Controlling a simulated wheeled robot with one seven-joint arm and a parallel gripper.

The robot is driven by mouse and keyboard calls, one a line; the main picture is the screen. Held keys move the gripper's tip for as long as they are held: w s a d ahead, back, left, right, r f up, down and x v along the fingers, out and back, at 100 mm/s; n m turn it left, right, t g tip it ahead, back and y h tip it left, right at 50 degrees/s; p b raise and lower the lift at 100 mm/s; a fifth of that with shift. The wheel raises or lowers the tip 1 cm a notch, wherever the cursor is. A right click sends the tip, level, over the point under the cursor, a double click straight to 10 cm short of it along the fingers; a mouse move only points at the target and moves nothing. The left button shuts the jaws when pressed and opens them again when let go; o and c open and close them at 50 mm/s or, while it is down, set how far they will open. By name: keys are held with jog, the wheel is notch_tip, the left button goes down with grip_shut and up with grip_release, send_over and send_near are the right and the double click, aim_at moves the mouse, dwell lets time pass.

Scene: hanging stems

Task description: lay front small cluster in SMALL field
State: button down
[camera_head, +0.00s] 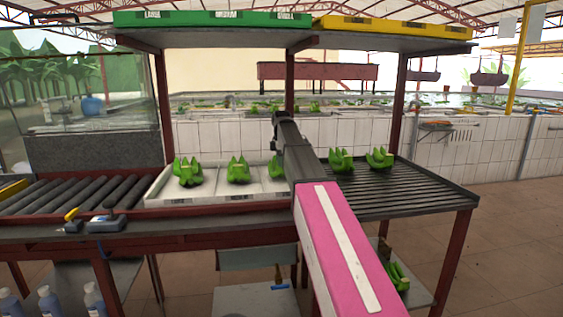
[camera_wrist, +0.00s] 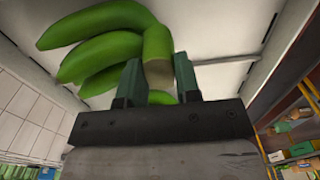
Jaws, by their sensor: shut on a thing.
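The fingers of the cluster spread to the left in the wrist view. In the head view my dark arm end hides the gripper. A white tray (camera_head: 212,199) holds a cluster (camera_head: 187,172) in its left field and another cluster (camera_head: 238,170) in its middle field. A cluster (camera_head: 277,168) shows partly beside my arm over the right field; I cannot tell whether it is the held one. The tray's labels are too small to read.
Two clusters, a nearer one (camera_head: 340,160) and a farther right one (camera_head: 380,158), sit on the slatted rack (camera_head: 420,190). Rollers (camera_head: 70,192) lie left of the tray. An overhead shelf (camera_head: 215,19) spans above.

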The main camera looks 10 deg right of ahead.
jog(key=shift+f, duration=0.45)
jog(key=c, duration=0.8)
grip_release()
jog(key=shift+o, duration=0.2)
